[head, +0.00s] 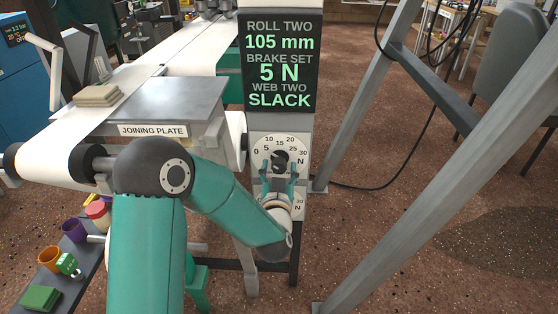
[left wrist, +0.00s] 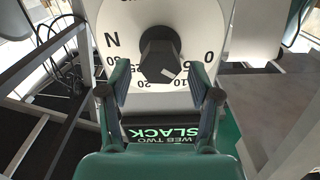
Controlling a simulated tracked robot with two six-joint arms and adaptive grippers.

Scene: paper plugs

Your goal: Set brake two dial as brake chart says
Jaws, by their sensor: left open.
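The upper white dial (head: 262,148), marked 0 to 30 N, is on the post under the display. Its dark knob (head: 280,158) also shows in the left wrist view (left wrist: 160,52), upside down, with a pale mark near the 5. The display (head: 280,62) reads roll two 105 mm, brake set 5 N, web two slack. My left gripper (head: 279,172) is open in front of this dial; in the left wrist view its fingers (left wrist: 158,82) stand apart, either side of the knob's near end. I make out no brake chart. My right gripper is out of view.
A second dial (head: 299,207) sits lower on the post, mostly hidden by my left gripper. The joining plate (head: 165,100) and white web are to the left. Grey slanted frame bars (head: 452,160) stand to the right. Cups and small items sit on a shelf (head: 84,262) at lower left.

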